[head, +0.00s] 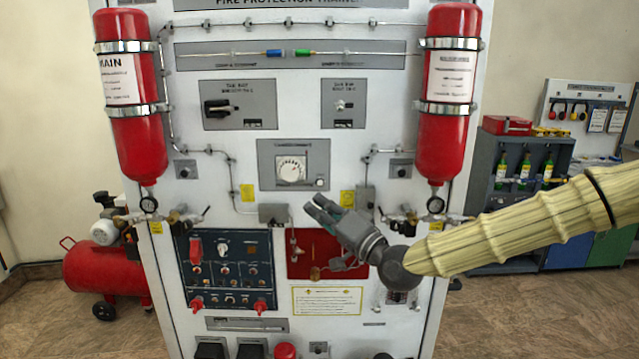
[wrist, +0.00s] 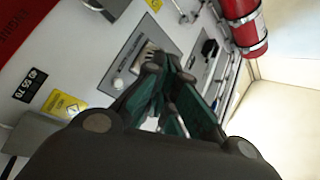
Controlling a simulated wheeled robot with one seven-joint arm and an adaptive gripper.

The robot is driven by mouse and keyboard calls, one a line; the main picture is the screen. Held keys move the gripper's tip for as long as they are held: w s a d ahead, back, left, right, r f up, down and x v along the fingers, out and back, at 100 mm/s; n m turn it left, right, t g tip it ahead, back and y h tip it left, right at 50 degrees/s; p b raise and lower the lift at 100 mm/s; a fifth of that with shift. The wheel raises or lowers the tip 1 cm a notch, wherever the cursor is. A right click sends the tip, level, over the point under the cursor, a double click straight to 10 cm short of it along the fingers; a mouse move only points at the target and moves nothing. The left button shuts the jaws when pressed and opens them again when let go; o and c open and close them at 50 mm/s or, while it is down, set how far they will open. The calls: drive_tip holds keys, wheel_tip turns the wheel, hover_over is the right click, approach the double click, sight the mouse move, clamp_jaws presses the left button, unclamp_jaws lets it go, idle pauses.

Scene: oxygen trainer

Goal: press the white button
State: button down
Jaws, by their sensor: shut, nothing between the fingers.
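A small white round button (head: 320,183) sits at the lower right of a grey panel (head: 268,151) that also carries a white dial gauge (head: 290,170). In the wrist view the same panel (wrist: 128,45) is tilted, with the button (wrist: 118,84) near its lower left corner. My gripper (head: 318,205) is shut and empty. In the head view its fingertips are just below the button. In the wrist view my gripper (wrist: 153,64) covers part of the dial; contact with the panel cannot be told.
Red cylinders (head: 133,100) (head: 447,90) stand on both sides of the white trainer board. A dark switch panel (head: 226,270) and a red recessed panel (head: 300,240) lie below the gauge panel. Yellow labels (head: 347,198) and pipes flank it. A red compressor (head: 100,272) stands at left.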

sight(320, 183)
drive_tip(key=w, duration=0.7)
drive_tip(key=shift+w, duration=0.4)
drive_tip(key=shift+w, duration=0.15)
idle(1.2)
drive_tip(key=shift+w+b, duration=0.25)
drive_tip(key=shift+b, duration=0.1)
drive_tip(key=shift+w, duration=0.4)
idle(0.6)
drive_tip(key=shift+s+b, duration=0.15)
drive_tip(key=shift+b, duration=0.15)
drive_tip(key=shift+s, duration=0.7)
